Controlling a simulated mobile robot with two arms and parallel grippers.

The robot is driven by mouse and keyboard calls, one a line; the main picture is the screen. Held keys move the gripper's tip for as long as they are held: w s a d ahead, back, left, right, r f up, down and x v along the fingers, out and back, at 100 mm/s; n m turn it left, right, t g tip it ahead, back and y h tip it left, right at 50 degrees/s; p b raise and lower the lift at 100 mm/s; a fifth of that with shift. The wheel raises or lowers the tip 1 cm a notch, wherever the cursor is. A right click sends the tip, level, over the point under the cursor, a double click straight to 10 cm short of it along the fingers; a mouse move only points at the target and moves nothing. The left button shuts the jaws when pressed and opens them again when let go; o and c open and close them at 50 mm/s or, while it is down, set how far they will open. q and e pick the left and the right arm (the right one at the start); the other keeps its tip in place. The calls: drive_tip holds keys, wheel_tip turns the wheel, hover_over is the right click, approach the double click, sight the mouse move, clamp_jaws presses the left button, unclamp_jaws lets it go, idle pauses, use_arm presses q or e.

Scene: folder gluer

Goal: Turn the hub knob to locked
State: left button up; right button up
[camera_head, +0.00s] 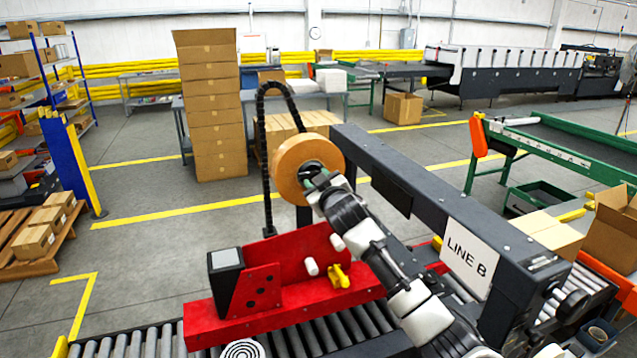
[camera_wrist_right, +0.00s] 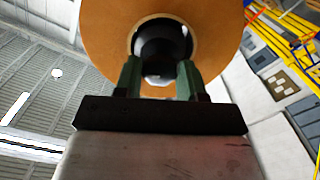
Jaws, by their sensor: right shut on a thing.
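The tape roll (camera_head: 294,168) is a large tan ring mounted on the end of the dark beam, above the red machine. The hub knob (camera_wrist_right: 160,45) is a black round piece at the middle of the roll, seen in the wrist view. My right gripper (camera_head: 316,180) reaches up from the lower right to the roll's centre. Its green fingers (camera_wrist_right: 160,78) are shut on the knob, one on each side. In the head view the gripper hides most of the knob. No locked marking is readable. My left gripper is not in view.
The dark beam with the "LINE B" sign (camera_head: 468,250) runs right of my arm. The red machine body (camera_head: 300,262) with a yellow knob (camera_head: 340,277) stands below on the roller conveyor (camera_head: 350,325). A black cable chain (camera_head: 265,150) loops left of the roll. Open floor lies left.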

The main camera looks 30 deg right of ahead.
drive_tip(key=n, duration=1.2)
drive_tip(key=shift+n, duration=0.4)
idle(0.3)
drive_tip(key=o, duration=0.9)
drive_tip(key=b+v, duration=0.5)
drive_tip(key=v, duration=0.6)
